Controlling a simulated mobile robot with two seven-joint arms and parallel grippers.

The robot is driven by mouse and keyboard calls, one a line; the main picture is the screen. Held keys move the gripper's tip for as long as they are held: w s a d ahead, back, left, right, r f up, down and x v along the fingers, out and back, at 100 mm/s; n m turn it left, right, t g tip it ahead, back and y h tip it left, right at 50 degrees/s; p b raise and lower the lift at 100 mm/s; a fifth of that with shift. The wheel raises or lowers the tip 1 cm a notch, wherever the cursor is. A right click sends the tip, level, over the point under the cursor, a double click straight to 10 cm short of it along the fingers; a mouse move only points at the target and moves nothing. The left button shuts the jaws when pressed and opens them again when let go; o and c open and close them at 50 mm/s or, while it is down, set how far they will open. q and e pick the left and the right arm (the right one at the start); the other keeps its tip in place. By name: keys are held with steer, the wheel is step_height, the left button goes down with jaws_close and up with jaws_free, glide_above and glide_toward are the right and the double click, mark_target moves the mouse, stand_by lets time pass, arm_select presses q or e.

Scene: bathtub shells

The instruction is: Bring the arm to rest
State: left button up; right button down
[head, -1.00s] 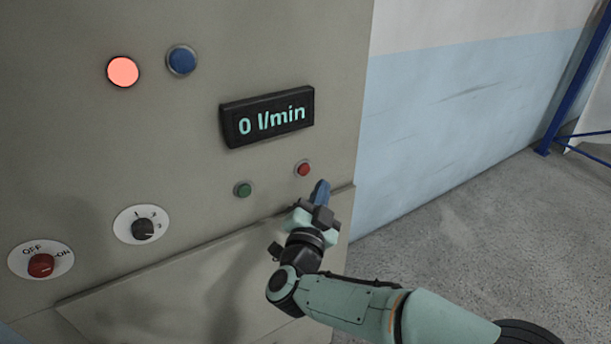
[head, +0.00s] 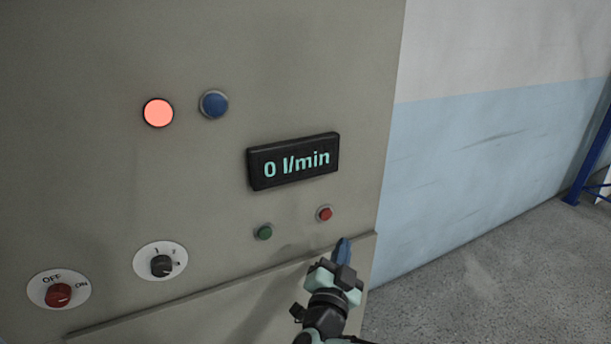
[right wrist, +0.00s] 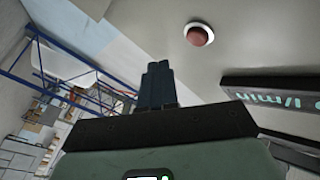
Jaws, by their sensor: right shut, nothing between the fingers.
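My right gripper (head: 343,247) is in front of the lower right part of the panel, with its blue fingers together and nothing between them. It is just below and to the right of the red push button (head: 325,213). In the right wrist view the shut fingers (right wrist: 157,82) point up the picture, and the red button (right wrist: 199,35) is beyond them to the right, apart from them. My left gripper is not in view.
The grey panel (head: 215,50) carries a display (head: 293,162) reading 0 l/min, a lit red lamp (head: 158,112), a blue button (head: 214,104), a green button (head: 263,232), a black selector (head: 162,266) and a red OFF/ON switch (head: 59,295). A ledge runs below. Open floor (head: 480,270) lies right.

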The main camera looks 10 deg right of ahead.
step_height(320, 180, down, 31)
steer(key=s+n+g+y+p, duration=0.1)
steer(key=n+g+y, duration=0.5)
steer(key=n, duration=0.1)
steer(key=s+d+f+g+y, duration=0.2)
steer(key=s+f+g, duration=0.3)
steer(key=s+f, duration=0.85)
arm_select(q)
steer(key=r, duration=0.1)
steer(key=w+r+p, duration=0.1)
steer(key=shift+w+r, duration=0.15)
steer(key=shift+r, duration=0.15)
arm_select(e)
steer(key=s+a+f+g+y, duration=0.1)
steer(key=s+f+g, duration=0.3)
steer(key=s, duration=0.6)
steer(key=s+a+f+g+y, duration=0.1)
steer(key=s+f, duration=0.4)
steer(key=s, duration=0.5)
steer(key=g+y, duration=0.1)
steer(key=g, duration=0.1)
steer(key=shift+s+a+g, duration=0.15)
steer(key=shift+a+g, duration=0.1)
steer(key=shift+g, duration=0.15)
